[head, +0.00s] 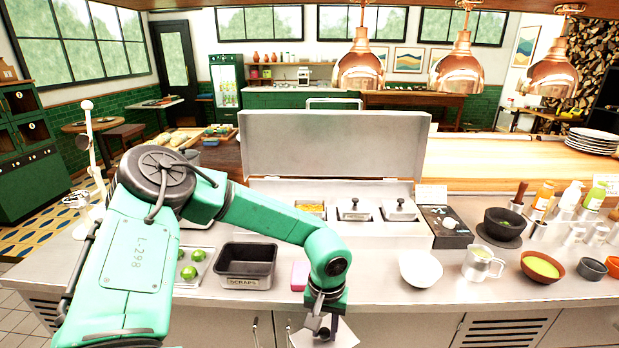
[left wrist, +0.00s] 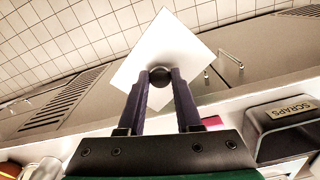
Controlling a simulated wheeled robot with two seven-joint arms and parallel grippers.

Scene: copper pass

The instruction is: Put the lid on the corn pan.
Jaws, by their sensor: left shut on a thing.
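My left gripper (head: 321,322) hangs low at the counter's front edge. In the left wrist view its fingers (left wrist: 160,78) are shut on the dark round knob of a pale square lid (left wrist: 172,38). The lid also shows at the bottom of the head view (head: 342,337), partly behind the gripper and cut by the frame edge. The corn pan (head: 311,207), with yellow corn showing, sits uncovered in the steel unit, behind and above the gripper; my arm hides part of the area near it. My right gripper is in neither view.
Two lidded pans (head: 354,211) (head: 399,209) sit right of the corn. The raised steel cover (head: 333,145) stands behind them. A dark box (head: 446,226) stands right of the unit.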

